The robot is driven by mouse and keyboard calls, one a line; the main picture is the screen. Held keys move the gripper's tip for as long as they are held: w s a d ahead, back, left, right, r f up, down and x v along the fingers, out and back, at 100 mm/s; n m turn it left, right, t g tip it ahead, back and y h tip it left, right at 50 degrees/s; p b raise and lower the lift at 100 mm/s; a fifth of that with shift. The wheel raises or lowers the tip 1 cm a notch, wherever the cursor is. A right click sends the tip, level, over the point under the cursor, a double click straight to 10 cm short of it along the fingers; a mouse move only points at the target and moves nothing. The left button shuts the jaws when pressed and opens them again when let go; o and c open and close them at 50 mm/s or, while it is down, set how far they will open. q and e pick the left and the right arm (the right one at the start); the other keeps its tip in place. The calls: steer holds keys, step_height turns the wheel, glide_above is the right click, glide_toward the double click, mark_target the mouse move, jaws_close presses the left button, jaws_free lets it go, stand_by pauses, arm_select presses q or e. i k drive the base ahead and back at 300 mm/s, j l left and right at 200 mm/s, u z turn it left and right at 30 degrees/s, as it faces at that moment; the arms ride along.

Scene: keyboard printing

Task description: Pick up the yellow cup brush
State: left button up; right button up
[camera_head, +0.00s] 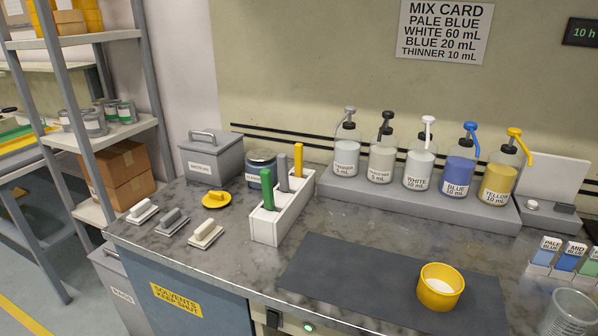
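A round, flat yellow piece with a raised handle (215,199) lies on the marbled counter at left, behind several small handled blocks. It looks like the yellow cup brush, but bristles cannot be seen. A yellow upright stick (298,160) stands at the far end of the white rack (283,221), with a grey stick (283,173) and a green stick (267,190) nearer; their lower ends are hidden in the rack. A yellow cup (440,287) with white contents stands on the dark mat. Neither of my grippers is in view.
Handled blocks in white (142,211), grey (172,221) and cream (206,233) lie near the counter's front left edge. A grey lidded bin (211,160) and a dark jar (262,163) stand behind. Pump bottles line the grey riser (345,187). The dark mat (340,272) is mostly bare.

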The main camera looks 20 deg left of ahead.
mark_target(298, 148)
steer(key=j+z, duration=0.4)
steer(key=j, duration=0.5)
steer(key=j+z, duration=0.4)
steer(key=j, duration=0.5)
steer(key=k, duration=0.05)
